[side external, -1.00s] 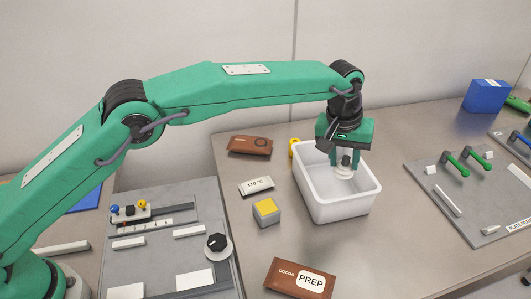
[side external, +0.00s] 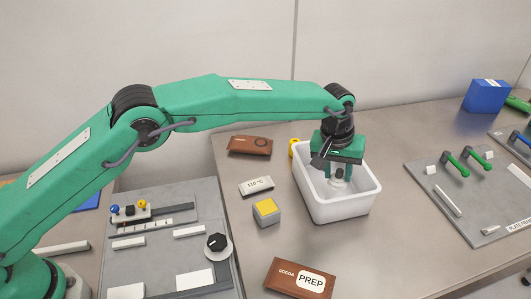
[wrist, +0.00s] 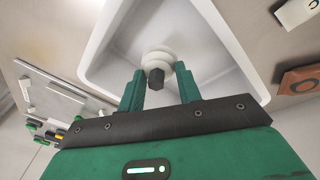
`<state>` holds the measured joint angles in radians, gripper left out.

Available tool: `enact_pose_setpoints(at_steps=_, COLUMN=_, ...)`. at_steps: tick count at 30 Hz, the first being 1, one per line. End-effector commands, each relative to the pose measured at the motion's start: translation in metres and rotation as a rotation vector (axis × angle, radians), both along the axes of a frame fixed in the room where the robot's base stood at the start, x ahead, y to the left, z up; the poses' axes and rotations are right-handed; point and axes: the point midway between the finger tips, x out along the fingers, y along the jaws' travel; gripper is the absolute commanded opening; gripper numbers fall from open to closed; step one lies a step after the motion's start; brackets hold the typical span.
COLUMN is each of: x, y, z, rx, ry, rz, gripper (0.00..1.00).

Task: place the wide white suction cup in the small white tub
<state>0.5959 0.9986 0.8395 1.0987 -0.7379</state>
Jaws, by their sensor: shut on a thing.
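The small white tub (side external: 365,205) stands on the steel table, open at the top. It also shows in the wrist view (wrist: 105,45). My gripper (side external: 338,172) points down inside the tub's opening. It is shut on the wide white suction cup (side external: 339,184), which hangs below the fingers. In the wrist view the cup's pale round body (wrist: 158,59) and dark stem lie at my gripper's fingertips (wrist: 160,85), over the tub's inside. I cannot tell whether the cup touches the tub's floor.
A grey block with a yellow top (side external: 266,211), a 110 °C card (side external: 256,186) and brown packets (side external: 300,278) lie left and in front of the tub. A yellow object is behind its left rim. A grey board (side external: 470,190) with green-handled parts is at right.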

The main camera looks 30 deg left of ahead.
Motion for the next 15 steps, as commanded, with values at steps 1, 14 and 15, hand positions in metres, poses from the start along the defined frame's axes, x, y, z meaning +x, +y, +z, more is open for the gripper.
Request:
enact_pose_setpoints(at_steps=1, x=0.0, y=0.0, z=-0.002, rx=0.0, ry=0.0, rz=0.0, gripper=0.13)
enact_pose_setpoints(at_steps=14, x=0.0, y=0.0, z=-0.045, rx=0.001, ry=0.001, rz=0.0, gripper=0.13)
enact_pose_setpoints(at_steps=15, x=0.0, y=0.0, z=-0.048, rx=0.0, ry=0.0, rz=0.0, gripper=0.13)
